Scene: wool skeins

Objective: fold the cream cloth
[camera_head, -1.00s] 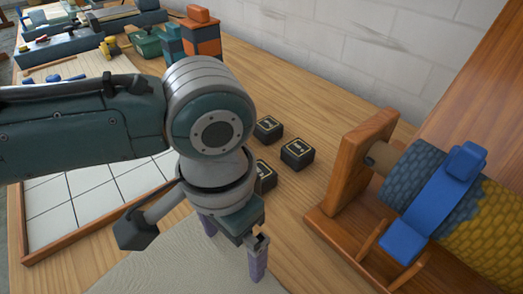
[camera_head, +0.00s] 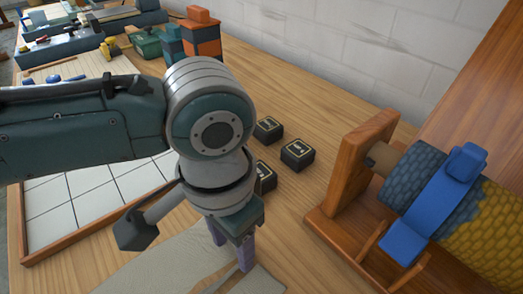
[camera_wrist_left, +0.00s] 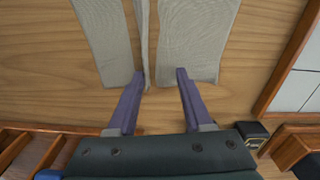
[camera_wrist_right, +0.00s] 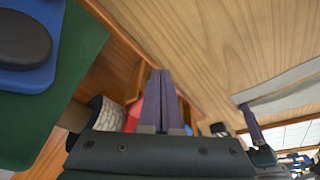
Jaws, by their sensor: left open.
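The cream cloth (camera_head: 165,265) lies on the wooden table at the bottom of the head view, and a gap in it shows bare wood. In the left wrist view it shows as a left panel (camera_wrist_left: 107,40), a right panel (camera_wrist_left: 192,45) and a narrow strip (camera_wrist_left: 144,40) between them. My left gripper (camera_head: 231,251) is at the cloth's near edge; its fingers are apart, with the narrow strip's end beside the left finger (camera_wrist_left: 158,78). I cannot tell whether they touch. My right gripper (camera_wrist_right: 161,72) has its fingers together, with nothing visible between them, away from the cloth (camera_wrist_right: 285,92).
A wooden stand (camera_head: 355,170) with a blue clamp (camera_head: 435,205) over a yarn roll fills the right side. Several small black boxes (camera_head: 298,153) sit behind my left gripper. A white tiled tray (camera_head: 60,215) lies left. Bare table shows right of the cloth.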

